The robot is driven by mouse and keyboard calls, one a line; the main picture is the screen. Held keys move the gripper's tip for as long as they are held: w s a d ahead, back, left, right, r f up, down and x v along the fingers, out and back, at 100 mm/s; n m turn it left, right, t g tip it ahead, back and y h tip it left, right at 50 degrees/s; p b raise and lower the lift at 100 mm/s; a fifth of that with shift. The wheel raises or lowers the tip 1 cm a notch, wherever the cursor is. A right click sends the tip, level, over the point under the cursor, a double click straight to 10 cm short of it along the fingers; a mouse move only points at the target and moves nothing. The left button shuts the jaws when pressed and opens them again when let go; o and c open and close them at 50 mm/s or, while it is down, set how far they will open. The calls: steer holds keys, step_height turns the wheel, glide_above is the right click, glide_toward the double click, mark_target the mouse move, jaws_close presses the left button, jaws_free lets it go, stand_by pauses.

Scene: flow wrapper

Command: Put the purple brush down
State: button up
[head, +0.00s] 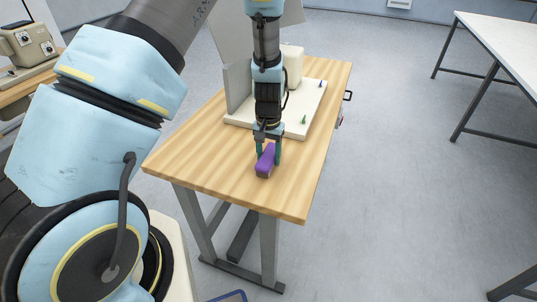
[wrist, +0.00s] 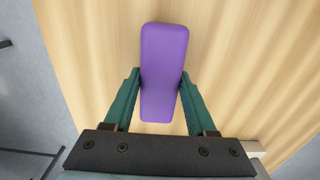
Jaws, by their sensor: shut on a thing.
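The purple brush (head: 265,161) is at the near part of the wooden table (head: 210,143), below my gripper (head: 268,155). In the wrist view the brush (wrist: 164,70) is a smooth purple block, its long side pointing away from the gripper. My gripper's two green fingers (wrist: 160,95) are shut on its sides. The brush is very close to the tabletop; I cannot tell whether it touches it.
A white board (head: 290,120) with small green and blue pegs lies behind the brush, with a grey upright panel (head: 238,88) and a cream block (head: 293,65) on it. The wood in front and to the left is clear. A white-topped table (head: 505,38) stands at right.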

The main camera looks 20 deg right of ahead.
mark_target(268, 155)
steer(key=shift+f, duration=0.15)
steer(key=o, duration=1.2)
step_height(268, 155, up, 12)
steer(key=b, duration=0.3)
steer(key=w+a+r+n, duration=0.1)
steer(key=a+r+n, duration=0.1)
steer(key=a, duration=0.6)
steer(key=w+a+r+n, duration=0.1)
steer(key=a+r+n, duration=0.15)
steer(key=a, duration=0.55)
steer(key=s+a+r+n, duration=0.1)
steer(key=s+a, duration=0.2)
steer(key=a, duration=0.4)
steer(key=s+a+r+n+t, duration=0.1)
steer(key=s+a+n, duration=0.1)
steer(key=a, duration=0.5)
steer(key=shift+s+r+t, duration=0.25)
steer(key=shift+s+t, duration=0.05)
steer(key=shift+s, duration=0.2)
steer(key=shift+a, duration=0.1)
